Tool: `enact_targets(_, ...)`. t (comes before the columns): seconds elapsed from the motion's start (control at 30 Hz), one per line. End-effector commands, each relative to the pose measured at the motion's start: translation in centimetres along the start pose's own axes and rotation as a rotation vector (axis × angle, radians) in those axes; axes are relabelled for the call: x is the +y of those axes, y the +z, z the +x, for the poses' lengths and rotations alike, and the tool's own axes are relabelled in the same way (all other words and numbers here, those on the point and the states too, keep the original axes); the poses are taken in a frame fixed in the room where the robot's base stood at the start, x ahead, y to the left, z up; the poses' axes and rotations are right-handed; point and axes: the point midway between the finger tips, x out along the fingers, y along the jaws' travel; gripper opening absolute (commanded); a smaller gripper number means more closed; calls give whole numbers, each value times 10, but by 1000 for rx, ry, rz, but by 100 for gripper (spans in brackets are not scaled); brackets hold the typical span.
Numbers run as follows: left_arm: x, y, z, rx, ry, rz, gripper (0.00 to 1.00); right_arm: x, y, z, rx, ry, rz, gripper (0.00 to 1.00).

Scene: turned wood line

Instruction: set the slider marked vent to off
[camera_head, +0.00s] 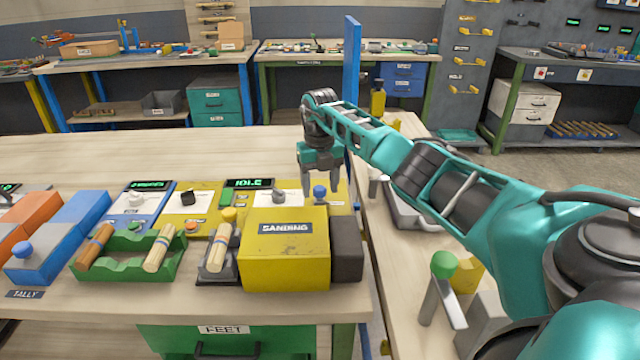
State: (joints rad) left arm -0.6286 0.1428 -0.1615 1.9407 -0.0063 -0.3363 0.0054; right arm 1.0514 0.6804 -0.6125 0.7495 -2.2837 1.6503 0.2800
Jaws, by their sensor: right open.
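My right gripper (320,183) hangs over the right end of the workbench with its fingers pointing down, apart and empty. A blue knob (320,192) shows between and just below the fingertips; I cannot tell whether they touch it. It stands on the yellow panel (337,209), behind the yellow SANDING box (285,252). No vent or off marking is readable, so I cannot tell which control is the vent slider. My left gripper is not in view.
The SANDING box and a dark block (347,250) stand in front of the panel. A green tray (124,270) with turned wood pieces is to the left. A blue post (351,95) rises behind my right gripper. The bench's back left (90,160) is clear.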

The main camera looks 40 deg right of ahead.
Motion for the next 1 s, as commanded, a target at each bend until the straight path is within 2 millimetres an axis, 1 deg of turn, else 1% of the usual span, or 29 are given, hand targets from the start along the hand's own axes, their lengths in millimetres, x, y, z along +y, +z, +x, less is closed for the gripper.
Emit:
enact_targets(0.17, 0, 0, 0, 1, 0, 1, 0, 0, 0, 0, 0, 0, 0, 60)
enact_targets(0.8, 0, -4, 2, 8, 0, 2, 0, 0, 0, -1, 0, 0, 1, 0)
enact_targets(1.0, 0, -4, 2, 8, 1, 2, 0, 0, 0, -1, -1, 0, 1, 0)
